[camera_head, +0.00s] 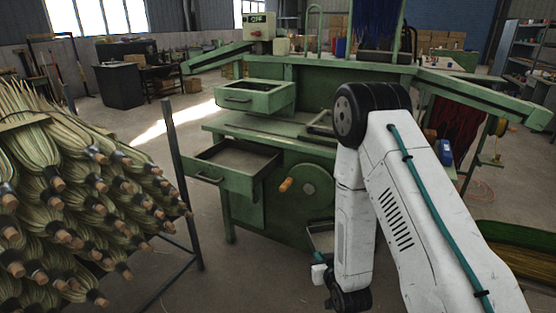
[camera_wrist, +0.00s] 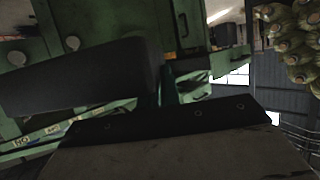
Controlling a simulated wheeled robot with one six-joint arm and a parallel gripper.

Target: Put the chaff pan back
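My gripper is hidden below and behind my arm in the head view. In the wrist view, the dark parts of my gripper (camera_wrist: 150,85) fill the left and lower picture, close in front of green machine panels. Whether it touches or holds the pan is not clear, and the finger gap cannot be made out.
The green machine has an upper drawer (camera_head: 252,97) and a lower drawer (camera_head: 218,172) pulled out at its left. A rack of broom heads (camera_head: 75,205) stands at left. A green-edged bin (camera_head: 520,247) lies at right. The floor between rack and machine is open.

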